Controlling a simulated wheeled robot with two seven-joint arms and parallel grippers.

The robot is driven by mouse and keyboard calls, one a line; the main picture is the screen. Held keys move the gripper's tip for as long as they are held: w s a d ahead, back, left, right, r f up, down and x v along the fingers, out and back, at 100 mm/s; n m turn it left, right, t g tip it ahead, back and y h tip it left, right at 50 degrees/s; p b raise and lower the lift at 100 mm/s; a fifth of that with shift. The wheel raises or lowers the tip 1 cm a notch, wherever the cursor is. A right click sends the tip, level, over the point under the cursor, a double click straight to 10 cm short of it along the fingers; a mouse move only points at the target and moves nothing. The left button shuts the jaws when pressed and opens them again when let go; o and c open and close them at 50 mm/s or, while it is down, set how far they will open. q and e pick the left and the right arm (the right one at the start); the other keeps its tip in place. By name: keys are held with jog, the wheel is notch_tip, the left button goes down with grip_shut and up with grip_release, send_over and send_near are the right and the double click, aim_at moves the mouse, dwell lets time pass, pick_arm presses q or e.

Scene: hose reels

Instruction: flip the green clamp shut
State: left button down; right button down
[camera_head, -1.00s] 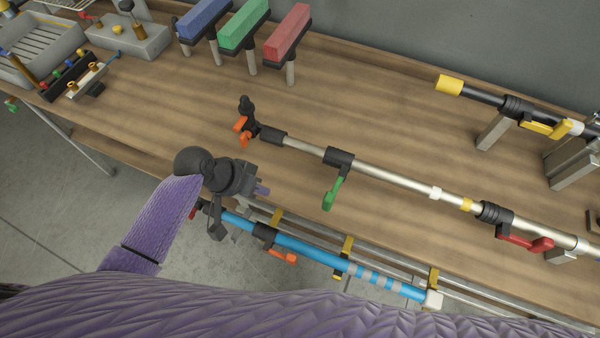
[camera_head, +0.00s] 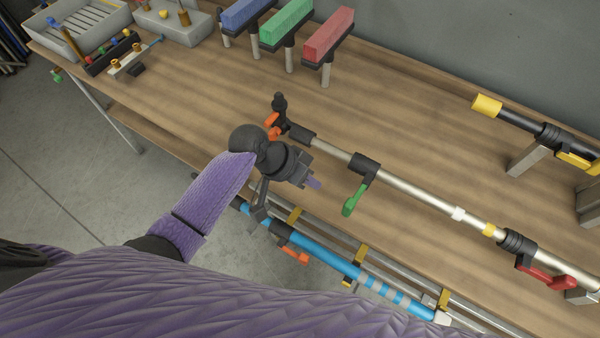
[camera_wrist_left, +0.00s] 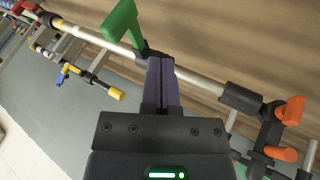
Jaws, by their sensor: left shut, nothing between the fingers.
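The green clamp lever (camera_head: 354,199) hangs off a black collar (camera_head: 366,167) on a silver pole (camera_head: 420,194) above the wooden bench. The lever sticks out from the pole toward the front edge, so the clamp stands open. In the left wrist view the green lever (camera_wrist_left: 121,20) rises just beyond and left of my fingertips. My left gripper (camera_head: 314,183) is shut and empty, left of the lever and apart from it in the head view. Its purple fingers (camera_wrist_left: 160,64) lie together in the wrist view and overlap the pole there. My right gripper is not in view.
An orange clamp (camera_head: 272,121) is at the pole's left end and a red lever (camera_head: 545,278) at its right. A blue pole (camera_head: 330,265) runs along the front below. Blue, green and red blocks (camera_head: 329,34) stand on posts behind. Bare bench lies behind the pole.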

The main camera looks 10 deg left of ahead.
aim_at(357, 195)
pick_arm(q)
jog(key=d, duration=0.1)
jog(key=d+f, duration=0.1)
jog(key=d, duration=0.1)
jog(key=s+d+f, duration=0.1)
jog(key=d, duration=0.1)
jog(key=shift+s+d, duration=0.1)
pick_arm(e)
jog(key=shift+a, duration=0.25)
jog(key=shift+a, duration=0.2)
pick_arm(q)
jog(key=shift+p, duration=0.4)
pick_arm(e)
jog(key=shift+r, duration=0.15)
